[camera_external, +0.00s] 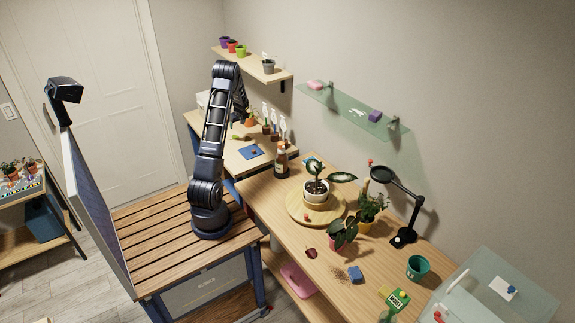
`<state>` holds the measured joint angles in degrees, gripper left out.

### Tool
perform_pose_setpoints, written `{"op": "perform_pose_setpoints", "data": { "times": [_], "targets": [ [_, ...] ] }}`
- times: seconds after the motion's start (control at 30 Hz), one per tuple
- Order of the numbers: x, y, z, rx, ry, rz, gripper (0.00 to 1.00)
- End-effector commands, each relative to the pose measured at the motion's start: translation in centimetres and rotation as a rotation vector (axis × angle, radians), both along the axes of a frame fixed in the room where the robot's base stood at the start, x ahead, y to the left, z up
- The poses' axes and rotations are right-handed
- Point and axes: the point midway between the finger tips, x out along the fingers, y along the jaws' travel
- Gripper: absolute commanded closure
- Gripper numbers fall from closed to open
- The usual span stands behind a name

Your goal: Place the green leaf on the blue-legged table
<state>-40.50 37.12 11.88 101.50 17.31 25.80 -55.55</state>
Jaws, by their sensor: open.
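The blue-legged table (231,153) stands at the back, beyond my arm, with a pale wooden top. A small green shape (236,137), perhaps the green leaf, lies on that top; it is too small to be sure. My gripper (239,118) hangs near the back of this table, at the end of my folded-over arm. It is small and partly hidden by the arm, and its fingers show poorly. I see nothing clearly held in it. I cannot tell its exact height above the top.
A blue mat (250,152), bottles (283,128) and an orange pot (250,122) share that table. The front bench (262,204) holds a brown bottle (281,161), potted plants (317,190) and a magnifier lamp (408,235). Wall shelves (252,62) hang above.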

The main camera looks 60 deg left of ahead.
Motion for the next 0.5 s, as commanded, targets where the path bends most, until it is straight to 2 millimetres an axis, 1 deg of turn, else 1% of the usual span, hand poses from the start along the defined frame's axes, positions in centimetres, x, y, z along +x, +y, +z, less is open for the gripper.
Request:
{"op": "perform_pose_setpoints", "data": {
  "times": [0.27, 0.37, 0.47, 0.5],
  "targets": [
    [0.2, -0.3, 0.4, 0.000, -0.001, -0.005, 0.30],
    [0.9, -1.7, 1.8, -0.002, -0.005, -0.030, 0.30],
    [1.9, -4.4, 4.5, -0.007, -0.011, -0.079, 0.30],
    [2.4, -5.8, 5.8, -0.009, -0.011, -0.105, 0.30]
  ]
}}
